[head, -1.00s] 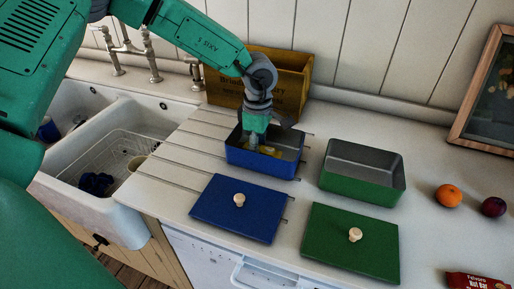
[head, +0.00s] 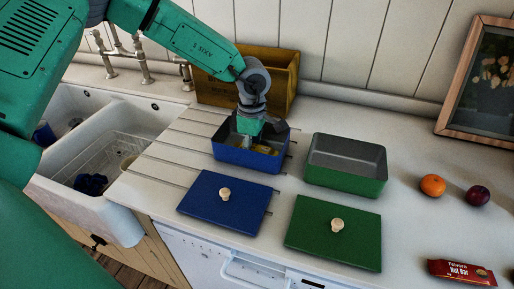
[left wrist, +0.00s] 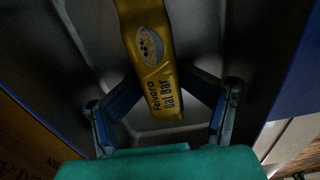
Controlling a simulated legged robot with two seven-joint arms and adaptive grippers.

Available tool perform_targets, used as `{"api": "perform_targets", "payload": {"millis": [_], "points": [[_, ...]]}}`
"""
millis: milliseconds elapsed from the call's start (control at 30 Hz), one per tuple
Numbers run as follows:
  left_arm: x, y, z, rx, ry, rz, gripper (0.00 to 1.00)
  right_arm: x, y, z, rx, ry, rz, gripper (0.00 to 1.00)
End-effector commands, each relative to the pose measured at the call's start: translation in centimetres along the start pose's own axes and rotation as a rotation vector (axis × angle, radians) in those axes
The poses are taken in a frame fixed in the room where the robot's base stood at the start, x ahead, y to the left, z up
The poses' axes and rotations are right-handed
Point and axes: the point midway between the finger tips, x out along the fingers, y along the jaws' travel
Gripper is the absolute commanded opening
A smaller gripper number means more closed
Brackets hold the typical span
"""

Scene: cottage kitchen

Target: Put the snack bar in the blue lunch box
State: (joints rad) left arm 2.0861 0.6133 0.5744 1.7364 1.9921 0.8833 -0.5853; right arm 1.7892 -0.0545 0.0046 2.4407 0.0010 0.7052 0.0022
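A yellow oat bar (left wrist: 152,55) is inside the blue lunch box (head: 232,158), and part of it shows there in the head view (head: 264,149). My left gripper (head: 258,143) reaches down into this box. In the left wrist view its fingers (left wrist: 162,80) come in to both edges of the oat bar and look shut on it; the fingertips are partly hidden. A red nut bar (head: 462,272) lies on the counter at the front right, far from the gripper. My right gripper is out of view.
The blue lid (head: 217,210) and green lid (head: 330,245) lie in front. The open green lunch box (head: 345,180) stands right of the blue one and looks empty. An orange (head: 432,185) and plum (head: 478,196) are farther right. A wooden crate (head: 285,75) stands close behind; the sink is left.

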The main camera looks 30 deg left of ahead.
Motion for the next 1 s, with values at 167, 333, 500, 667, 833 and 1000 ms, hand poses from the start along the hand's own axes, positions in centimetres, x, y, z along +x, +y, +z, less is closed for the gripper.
{"api": "perform_targets", "payload": {"millis": [167,333,500,667,833,1000], "points": [[0.2,-0.1,-0.3,-0.003,0.005,-0.004,0.48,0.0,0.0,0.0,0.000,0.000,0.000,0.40],[-0.6,-0.1,0.0,-0.003,0.006,0.000,0.48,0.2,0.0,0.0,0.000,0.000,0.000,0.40],[-3.7,-0.1,0.2,-0.003,0.001,0.005,0.48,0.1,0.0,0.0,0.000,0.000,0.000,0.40],[-7.7,-0.1,0.3,-0.002,0.001,0.008,0.48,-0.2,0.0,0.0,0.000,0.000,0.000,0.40],[-11.0,-0.1,0.3,-0.002,0.001,0.005,0.48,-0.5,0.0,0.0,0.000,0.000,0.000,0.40],[-12.9,-0.1,0.3,-0.002,0.000,0.004,0.48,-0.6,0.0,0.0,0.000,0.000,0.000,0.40]]}}
